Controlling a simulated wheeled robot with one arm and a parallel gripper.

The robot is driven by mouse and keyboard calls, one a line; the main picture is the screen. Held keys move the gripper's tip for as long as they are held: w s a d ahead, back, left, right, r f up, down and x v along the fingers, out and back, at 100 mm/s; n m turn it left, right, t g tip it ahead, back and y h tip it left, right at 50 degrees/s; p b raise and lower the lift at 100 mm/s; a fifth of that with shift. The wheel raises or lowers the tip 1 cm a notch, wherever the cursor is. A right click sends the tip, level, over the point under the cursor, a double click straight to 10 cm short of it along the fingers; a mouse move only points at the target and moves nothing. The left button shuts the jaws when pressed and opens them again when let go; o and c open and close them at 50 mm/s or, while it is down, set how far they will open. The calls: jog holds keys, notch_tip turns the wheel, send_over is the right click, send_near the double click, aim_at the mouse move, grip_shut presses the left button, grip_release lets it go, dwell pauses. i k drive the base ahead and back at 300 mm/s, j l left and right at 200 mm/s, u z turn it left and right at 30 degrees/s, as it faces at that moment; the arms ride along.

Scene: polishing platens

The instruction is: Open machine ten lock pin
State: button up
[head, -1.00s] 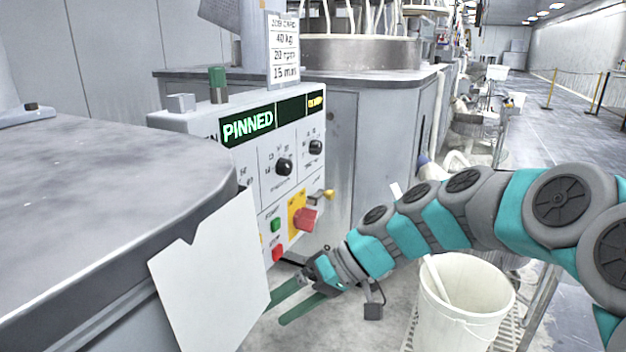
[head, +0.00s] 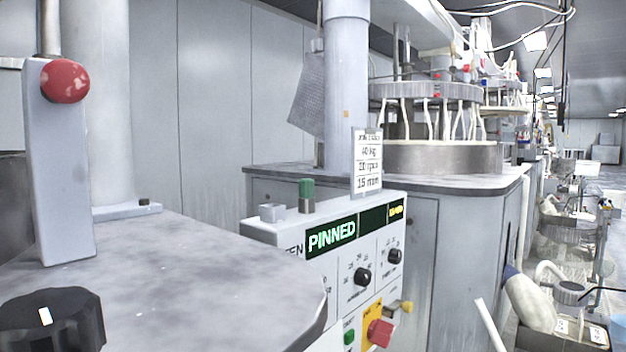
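A control box (head: 318,259) stands at the middle of the head view, with a lit display (head: 332,237) reading "PINNED". A black fluted knob (head: 50,321) with a white mark is at the lower left. I cannot tell which part is the lock pin. My gripper is out of view.
A grey worktop (head: 190,265) fills the lower left, its rounded edge close to the control box. A red button (head: 380,333) and black dials (head: 362,276) are on the panel. A card (head: 367,162) stands behind the box. Another machine (head: 440,156) stands beyond; clutter lines the right.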

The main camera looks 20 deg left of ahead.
aim_at(65, 81)
jog(key=u, duration=2.05)
